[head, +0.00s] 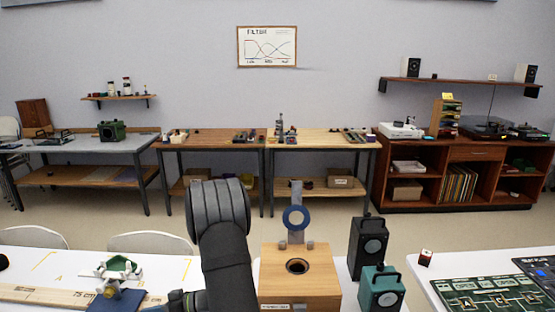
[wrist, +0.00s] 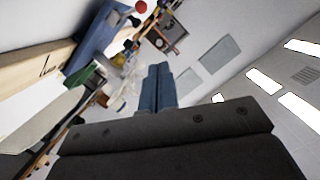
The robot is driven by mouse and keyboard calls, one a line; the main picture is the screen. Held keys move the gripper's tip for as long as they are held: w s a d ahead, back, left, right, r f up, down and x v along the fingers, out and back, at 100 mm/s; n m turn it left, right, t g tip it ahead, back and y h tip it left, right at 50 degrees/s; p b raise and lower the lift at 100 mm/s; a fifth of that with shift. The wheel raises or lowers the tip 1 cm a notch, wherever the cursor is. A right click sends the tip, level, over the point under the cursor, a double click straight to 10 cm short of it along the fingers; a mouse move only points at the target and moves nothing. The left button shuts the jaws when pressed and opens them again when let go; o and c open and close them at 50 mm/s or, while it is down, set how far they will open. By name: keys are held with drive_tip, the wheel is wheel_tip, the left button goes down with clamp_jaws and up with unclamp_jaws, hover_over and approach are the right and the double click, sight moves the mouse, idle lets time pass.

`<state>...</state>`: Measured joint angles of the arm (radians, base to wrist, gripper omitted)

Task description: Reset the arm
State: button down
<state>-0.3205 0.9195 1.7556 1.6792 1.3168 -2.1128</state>
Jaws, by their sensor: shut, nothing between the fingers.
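My gripper (wrist: 159,70) shows in the wrist view. Its two blue-grey fingers lie together, with nothing between them. In the head view my dark arm rises at the front centre and bends, and I cannot make out the fingertips there. To the right of my arm stands a wooden speaker box (head: 299,285) with a round dark hole. A blue ring (head: 295,218) on a grey upright shows just behind it. My gripper holds none of these things.
A black speaker (head: 368,248) and a teal speaker (head: 381,289) stand right of the wooden box. A green circuit board (head: 490,303) lies at the right. A blue stand (head: 117,301) is at the left. Back workbenches (head: 210,139) line the wall, beyond open floor.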

drive_tip(key=a+f, duration=0.3)
drive_tip(key=a, duration=0.6)
drive_tip(key=w+d+m+g+y, duration=0.1)
drive_tip(key=w+d+m+g, duration=0.1)
drive_tip(key=w+m, duration=0.5)
drive_tip(key=shift+w+f+m, duration=0.4)
drive_tip(key=shift+w, duration=0.1)
